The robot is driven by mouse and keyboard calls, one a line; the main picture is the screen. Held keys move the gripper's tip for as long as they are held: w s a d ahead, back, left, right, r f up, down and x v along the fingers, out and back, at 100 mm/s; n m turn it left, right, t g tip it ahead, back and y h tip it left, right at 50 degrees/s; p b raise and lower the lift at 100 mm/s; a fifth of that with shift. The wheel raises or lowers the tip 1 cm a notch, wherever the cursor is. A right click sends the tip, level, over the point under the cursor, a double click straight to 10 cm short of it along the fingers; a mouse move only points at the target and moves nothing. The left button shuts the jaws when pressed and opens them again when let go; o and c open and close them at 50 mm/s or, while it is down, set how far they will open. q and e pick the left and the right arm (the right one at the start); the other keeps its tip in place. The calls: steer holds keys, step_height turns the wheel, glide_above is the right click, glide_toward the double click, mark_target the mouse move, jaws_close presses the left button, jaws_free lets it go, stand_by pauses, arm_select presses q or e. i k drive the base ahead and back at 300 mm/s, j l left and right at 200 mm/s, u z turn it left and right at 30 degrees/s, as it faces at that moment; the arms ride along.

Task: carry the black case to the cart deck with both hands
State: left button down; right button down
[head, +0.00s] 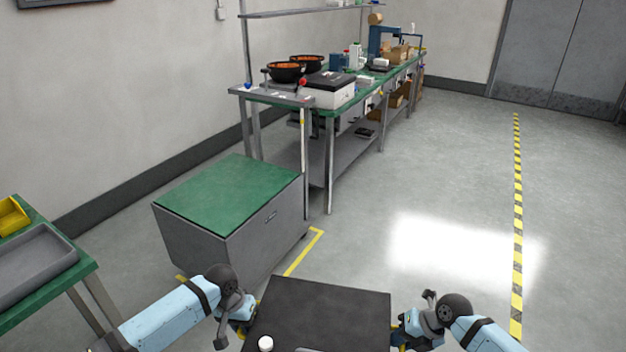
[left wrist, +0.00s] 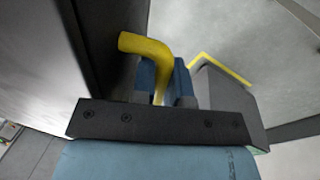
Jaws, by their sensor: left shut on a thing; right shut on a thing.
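The black case (head: 320,312) is at the bottom middle of the head view, between my two grippers, its lower part cut off by the frame edge. My left gripper (head: 243,326) is at its left side. In the left wrist view, the left fingers (left wrist: 165,82) are shut on a yellow handle (left wrist: 148,46) beside a dark wall. My right gripper (head: 402,336) is shut at the case's right side, where a bit of yellow shows; its fingertips are partly hidden. A grey cabinet with a green top (head: 228,192) stands ahead to the left, its top bare; I cannot tell if this is the cart deck.
A long green-topped workbench (head: 336,106) with pans, boxes and tools stands behind the cabinet. A green table with a grey tray (head: 32,262) and a yellow bin (head: 12,216) is at far left. Open floor lies to the right, with a yellow-black line (head: 518,215).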

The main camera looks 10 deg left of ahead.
mark_target(224, 203)
steer(key=i, duration=0.8)
steer(key=i+z, duration=0.15)
steer(key=i, duration=0.35)
steer(key=i+j+z, duration=0.15)
steer(key=i, duration=0.35)
steer(key=i+j+z, duration=0.1)
steer(key=i, duration=0.4)
steer(key=i+l+u, duration=0.15)
steer(key=i+u, duration=0.15)
steer(key=i, duration=0.2)
steer(key=i+u, duration=0.15)
steer(key=u, duration=0.35)
steer(key=i+l+u, duration=0.15)
steer(key=u, duration=0.35)
steer(key=i+l+u, duration=0.1)
steer(key=u, duration=0.4)
steer(key=i+l+u, duration=0.1)
steer(key=u, duration=0.25)
steer(key=i+l+u, duration=0.1)
steer(key=u, duration=0.25)
steer(key=i+u, duration=0.1)
steer(key=i, duration=0.25)
